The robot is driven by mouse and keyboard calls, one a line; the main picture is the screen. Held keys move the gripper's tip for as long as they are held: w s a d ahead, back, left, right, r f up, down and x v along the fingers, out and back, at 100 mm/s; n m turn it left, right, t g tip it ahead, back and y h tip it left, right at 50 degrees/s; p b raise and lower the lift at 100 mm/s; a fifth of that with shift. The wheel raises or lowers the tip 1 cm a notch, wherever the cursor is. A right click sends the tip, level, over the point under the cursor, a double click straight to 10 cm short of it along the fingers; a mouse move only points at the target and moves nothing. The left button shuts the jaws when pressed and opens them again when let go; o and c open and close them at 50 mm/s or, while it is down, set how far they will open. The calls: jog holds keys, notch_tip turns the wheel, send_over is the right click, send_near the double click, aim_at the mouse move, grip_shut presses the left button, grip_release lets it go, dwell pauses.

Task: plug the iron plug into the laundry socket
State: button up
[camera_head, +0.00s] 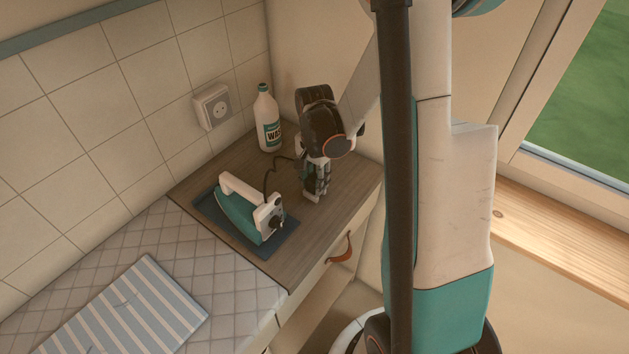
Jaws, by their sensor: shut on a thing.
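The laundry socket (214,106) is a white square outlet on the tiled wall, left of the bottle, and nothing is in it. The teal and white iron (238,212) rests on a dark blue-grey mat on the wooden counter. Its dark cord (268,176) rises from the iron and runs right to my gripper. My gripper (315,196) points down low over the counter, right of the iron and apart from the socket. It is shut on the iron plug, which is mostly hidden among the fingers.
A white bottle (269,122) stands at the back of the counter, between the socket and my gripper. A quilted surface (190,248) with a striped cloth (128,312) lies at the front left. A drawer with a leather pull (341,250) is below. The counter's right part is mostly clear.

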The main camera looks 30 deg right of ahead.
aim_at(314, 178)
notch_tip(314, 178, up, 20)
jog(key=p, duration=0.5)
jog(key=shift+f, duration=0.15)
